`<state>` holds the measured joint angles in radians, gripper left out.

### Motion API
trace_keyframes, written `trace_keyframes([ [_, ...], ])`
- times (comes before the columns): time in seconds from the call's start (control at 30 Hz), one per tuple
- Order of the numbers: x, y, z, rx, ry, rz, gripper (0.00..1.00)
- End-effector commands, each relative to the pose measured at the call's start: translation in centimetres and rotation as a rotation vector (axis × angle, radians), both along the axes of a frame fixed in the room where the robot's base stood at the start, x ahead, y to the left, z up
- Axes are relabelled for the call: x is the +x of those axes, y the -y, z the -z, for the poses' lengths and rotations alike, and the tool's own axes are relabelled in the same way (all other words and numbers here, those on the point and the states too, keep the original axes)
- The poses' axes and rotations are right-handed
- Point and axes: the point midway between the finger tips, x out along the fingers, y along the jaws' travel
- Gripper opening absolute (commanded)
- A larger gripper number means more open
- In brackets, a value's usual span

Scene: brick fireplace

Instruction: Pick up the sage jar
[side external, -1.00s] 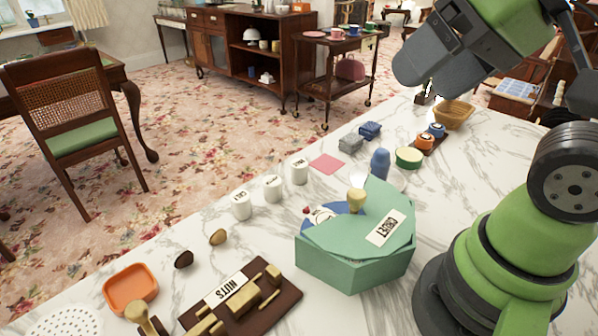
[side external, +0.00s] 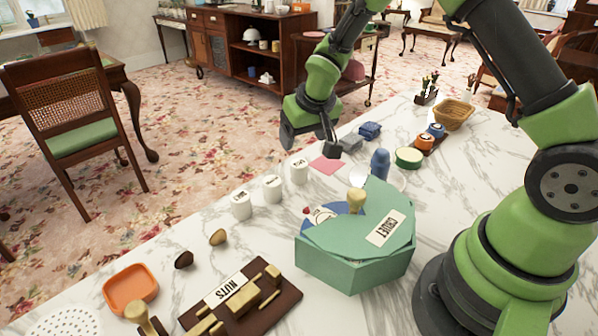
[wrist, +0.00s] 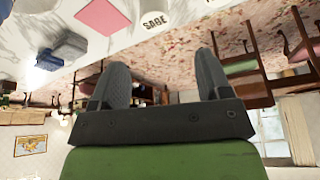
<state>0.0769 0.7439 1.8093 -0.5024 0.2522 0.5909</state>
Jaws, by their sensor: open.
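The sage jar (side external: 299,171) is a small white jar standing upright on the marble counter, the last of a row of white jars and beside a pink square. In the wrist view a white jar top labelled SAGE (wrist: 154,20) shows at the top edge, ahead of my fingers. My gripper (side external: 310,140) is open and empty, above and a little behind the jar near the counter's far edge. Its two fingers are spread wide in the wrist view (wrist: 160,62). It is not touching the jar.
Two more white jars (side external: 273,188) (side external: 241,205) stand in line to the left. A pink square (side external: 326,165), grey and blue folded cloths (side external: 370,130) and a blue bottle (side external: 380,163) are to the right. A green cruet box (side external: 345,262) stands in front.

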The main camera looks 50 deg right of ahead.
Motion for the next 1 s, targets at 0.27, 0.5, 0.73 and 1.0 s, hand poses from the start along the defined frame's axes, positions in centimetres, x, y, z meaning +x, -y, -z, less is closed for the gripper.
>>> trace_keyframes([
  [0.27,1.1,0.4,3.7,0.001,-0.011,-0.006,0.71],
  [0.5,1.8,0.7,5.6,0.001,-0.008,-0.005,0.71],
  [0.73,1.9,1.2,8.0,0.000,-0.011,-0.005,0.71],
  [1.0,2.7,1.5,10.5,0.002,-0.009,-0.004,0.71],
])
